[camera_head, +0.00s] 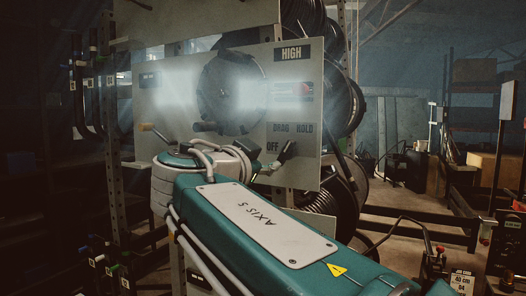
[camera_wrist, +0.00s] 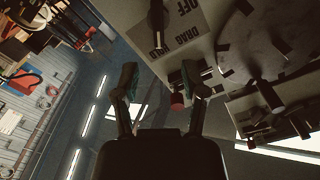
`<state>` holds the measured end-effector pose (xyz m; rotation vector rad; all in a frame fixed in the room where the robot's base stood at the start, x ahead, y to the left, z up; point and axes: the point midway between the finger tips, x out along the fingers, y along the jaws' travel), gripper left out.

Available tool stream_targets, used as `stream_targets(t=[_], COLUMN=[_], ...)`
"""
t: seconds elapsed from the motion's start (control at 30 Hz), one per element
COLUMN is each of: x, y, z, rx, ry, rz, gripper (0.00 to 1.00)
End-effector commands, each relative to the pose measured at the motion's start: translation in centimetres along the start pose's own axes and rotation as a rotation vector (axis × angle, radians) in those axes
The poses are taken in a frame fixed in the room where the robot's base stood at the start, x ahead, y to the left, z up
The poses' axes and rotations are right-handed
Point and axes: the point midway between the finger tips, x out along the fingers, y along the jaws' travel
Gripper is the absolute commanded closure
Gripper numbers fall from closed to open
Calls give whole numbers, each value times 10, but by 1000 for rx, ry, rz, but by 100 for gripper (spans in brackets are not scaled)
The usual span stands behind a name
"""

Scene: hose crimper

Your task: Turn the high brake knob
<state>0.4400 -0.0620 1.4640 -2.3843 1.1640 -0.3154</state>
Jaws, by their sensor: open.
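A grey upright panel (camera_head: 185,115) carries a HIGH label (camera_head: 292,53) at its upper right. A large black round dial (camera_head: 222,90) sits in its middle, partly washed out by glare. A black lever-shaped knob (camera_head: 287,153) sits low right, by the OFF and DRAG HOLD lettering. The lettering also shows in the wrist view, with a black lever (camera_wrist: 157,22) beside it. I cannot tell for sure which part is the high brake knob. My gripper (camera_wrist: 160,84) is open. A small red-tipped part (camera_wrist: 177,100) appears between its fingers, near the right one; contact is unclear.
Black hose reels (camera_head: 340,100) stand behind the panel. A rack of hoses (camera_head: 85,85) stands at far left. Shelves with boxes (camera_head: 475,70) and a control stand (camera_head: 503,240) are at right.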

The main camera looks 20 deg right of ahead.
Motion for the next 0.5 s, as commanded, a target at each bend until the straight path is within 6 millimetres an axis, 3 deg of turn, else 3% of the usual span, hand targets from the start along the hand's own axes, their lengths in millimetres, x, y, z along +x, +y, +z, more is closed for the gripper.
stream_targets(t=[0.17, 0.5], x=[18, 76], y=[-1, -4], z=[1, 3], rx=[-3, -7], ry=[2, 3], rz=[4, 2], gripper=[44, 44])
